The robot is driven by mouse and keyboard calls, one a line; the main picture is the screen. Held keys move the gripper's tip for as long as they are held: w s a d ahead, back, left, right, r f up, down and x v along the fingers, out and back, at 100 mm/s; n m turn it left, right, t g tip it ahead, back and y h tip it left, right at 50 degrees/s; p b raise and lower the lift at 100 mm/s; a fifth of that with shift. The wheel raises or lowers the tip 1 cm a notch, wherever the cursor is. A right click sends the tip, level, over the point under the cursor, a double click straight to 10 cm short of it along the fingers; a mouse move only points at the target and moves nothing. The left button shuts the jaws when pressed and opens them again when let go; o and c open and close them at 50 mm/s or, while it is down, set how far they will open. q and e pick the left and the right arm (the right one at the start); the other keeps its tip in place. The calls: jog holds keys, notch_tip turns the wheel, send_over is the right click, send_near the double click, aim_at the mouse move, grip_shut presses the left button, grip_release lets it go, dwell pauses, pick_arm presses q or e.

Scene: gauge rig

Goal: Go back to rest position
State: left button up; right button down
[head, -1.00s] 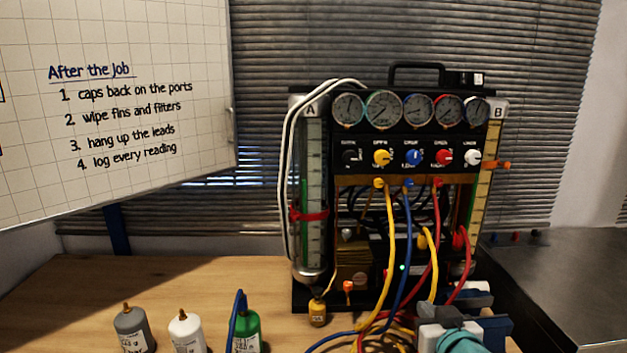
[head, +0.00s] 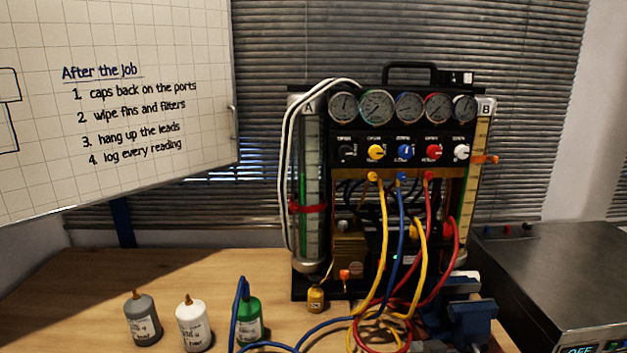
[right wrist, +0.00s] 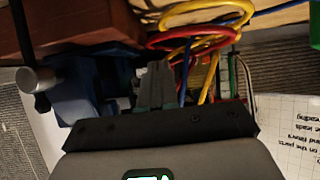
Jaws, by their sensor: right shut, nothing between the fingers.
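My right gripper (right wrist: 155,72) shows in the right wrist view with its fingers together and nothing held. It is beside the blue vise and the coloured hoses, and I cannot tell the exact gap. In the head view, at most a small grey piece of it shows at the bottom edge. My left gripper is not in view. The gauge rig (head: 410,130) stands upright on the wooden bench (head: 90,290), with yellow, blue and red hoses (head: 385,240) hanging from its ports.
A blue vise (head: 472,318) sits at the bench's right front; it also shows in the right wrist view (right wrist: 90,80). Grey, white and green bottles (head: 193,325) stand at front left. A grey metal unit (head: 560,290) is at right. A whiteboard (head: 110,100) hangs at left.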

jog(key=s+a+f+g+y, duration=0.1)
jog(key=s+a+f+g, duration=0.15)
jog(key=s+f, duration=0.65)
jog(key=s+a+f+g+y, duration=0.15)
jog(key=s+f+g, duration=0.25)
jog(key=f, duration=0.9)
jog(key=s+a+f+m+g, duration=0.1)
jog(key=s+a+f+g, duration=0.1)
jog(key=s, duration=0.6)
jog(key=s+a+f+m+g+y+p, duration=0.1)
jog(key=s+a+f+g, duration=0.2)
jog(key=s, duration=0.5)
jog(key=shift+s+f+m, duration=0.15)
jog(key=shift+f+m, duration=0.1)
jog(key=shift+m, duration=0.05)
